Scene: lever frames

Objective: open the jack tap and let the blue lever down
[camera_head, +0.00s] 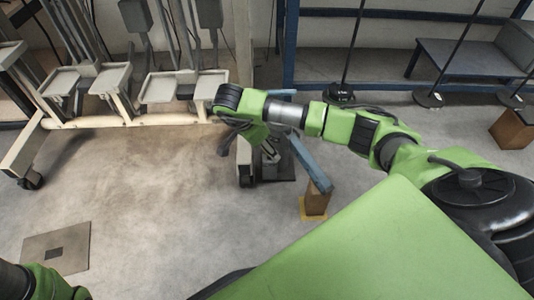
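The blue lever (309,163) is a bar right of centre, slanting toward the lower right. Its near end is just above or against a brown block (316,199) on a yellow base; I cannot tell if they touch. My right arm crosses from the right, in front of the lever's far part. My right gripper (270,152) points down just left of the lever, small and partly hidden by its own wrist. I cannot tell whether its fingers are open or hold anything. The jack tap cannot be made out. Only part of my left arm shows at the lower left; its gripper is out of view.
A wheeled cream frame (130,121) with grey trays stands at the back left. A blue rack frame (289,50) and a blue-grey bench (465,58) are behind. A flat plate (57,247) lies on the floor at left. The floor at centre left is clear.

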